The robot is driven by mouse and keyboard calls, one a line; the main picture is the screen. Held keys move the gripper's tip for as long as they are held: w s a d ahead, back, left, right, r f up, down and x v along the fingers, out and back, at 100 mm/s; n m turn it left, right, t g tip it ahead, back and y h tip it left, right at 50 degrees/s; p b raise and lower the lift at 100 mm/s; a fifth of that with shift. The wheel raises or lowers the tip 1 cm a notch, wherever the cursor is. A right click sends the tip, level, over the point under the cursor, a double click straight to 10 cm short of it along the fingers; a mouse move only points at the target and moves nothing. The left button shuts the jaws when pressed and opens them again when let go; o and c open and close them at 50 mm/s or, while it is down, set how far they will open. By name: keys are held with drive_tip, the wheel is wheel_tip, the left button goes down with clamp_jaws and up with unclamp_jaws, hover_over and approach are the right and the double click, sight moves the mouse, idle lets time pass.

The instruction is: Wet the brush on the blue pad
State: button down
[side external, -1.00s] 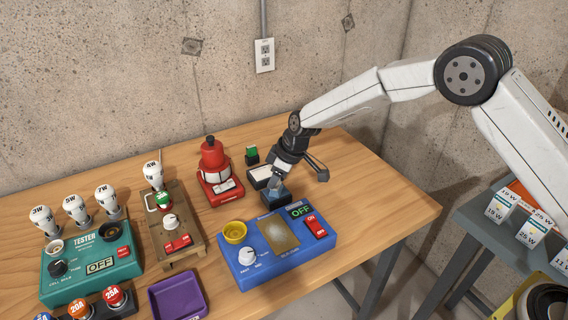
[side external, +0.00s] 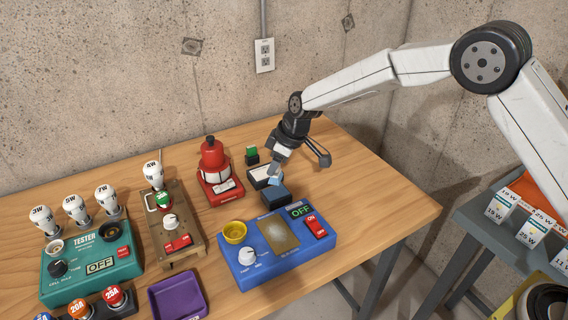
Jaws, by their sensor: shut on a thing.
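My gripper (side external: 279,164) is at the back right of the wooden table, pointing down.
A blue switch box (side external: 276,246) is in front. The table (side external: 345,195) is clear to the right.

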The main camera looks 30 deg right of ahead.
drive_tip(key=shift+r, duration=1.4)
drive_tip(key=s+d+f+m+t+h, duration=0.1)
drive_tip(key=s+d+f+m+h, duration=0.2)
drive_tip(key=s+d+m, duration=0.6)
drive_tip(key=s+d, duration=0.8)
drive_tip(key=s, duration=0.1)
drive_tip(key=shift+s+d, duration=0.25)
drive_tip(key=shift+d, duration=0.15)
